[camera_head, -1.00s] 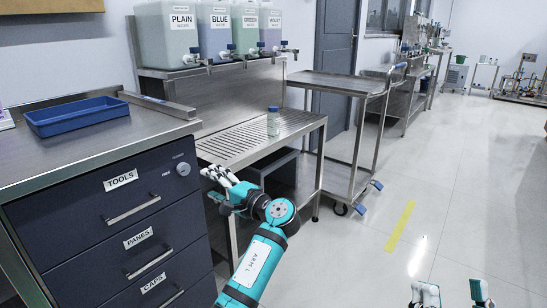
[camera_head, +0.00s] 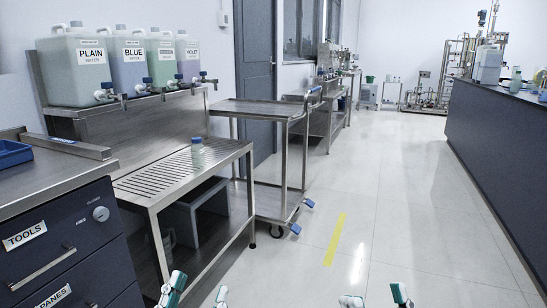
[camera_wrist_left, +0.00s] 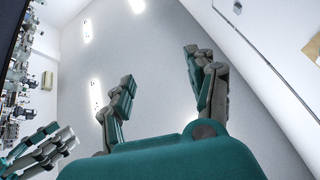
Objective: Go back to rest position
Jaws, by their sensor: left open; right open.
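My left gripper (camera_head: 197,291) shows only its fingertips at the bottom edge of the head view, below the steel slatted bench. The fingers are spread apart with nothing between them. The arms behind both grippers are out of the head view.
A small blue-capped bottle (camera_head: 197,151) stands on the slatted bench (camera_head: 152,184). Jugs of liquid (camera_head: 80,70) line the shelf behind. A steel cart (camera_head: 262,107), a drawer cabinet (camera_head: 50,255) and a dark counter (camera_head: 490,120) flank open floor (camera_head: 400,220).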

